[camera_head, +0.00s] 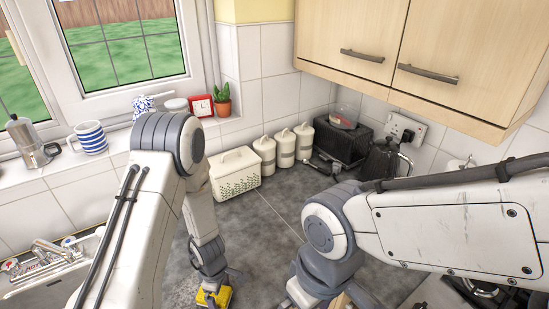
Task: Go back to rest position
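My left arm comes in from the left and bends down over the grey worktop. Its gripper (213,284) is at the bottom edge of the view, directly at a yellow object (223,296), perhaps a sponge. The fingers are too small and cut off to tell whether they are shut on it or only touching it. My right arm crosses in from the right and bends down at the bottom middle. Its fingertips are not visible, hidden by the arm or below the frame. A pale wooden-coloured piece (341,300) shows beside that arm, mostly hidden.
The sink with its tap (55,250) is at the lower left. A cream bread bin (236,174), several canisters (284,150), a black toaster (341,143) and a dark kettle (385,162) line the back. A wall cupboard (400,50) overhangs at right. The middle worktop (265,215) is clear.

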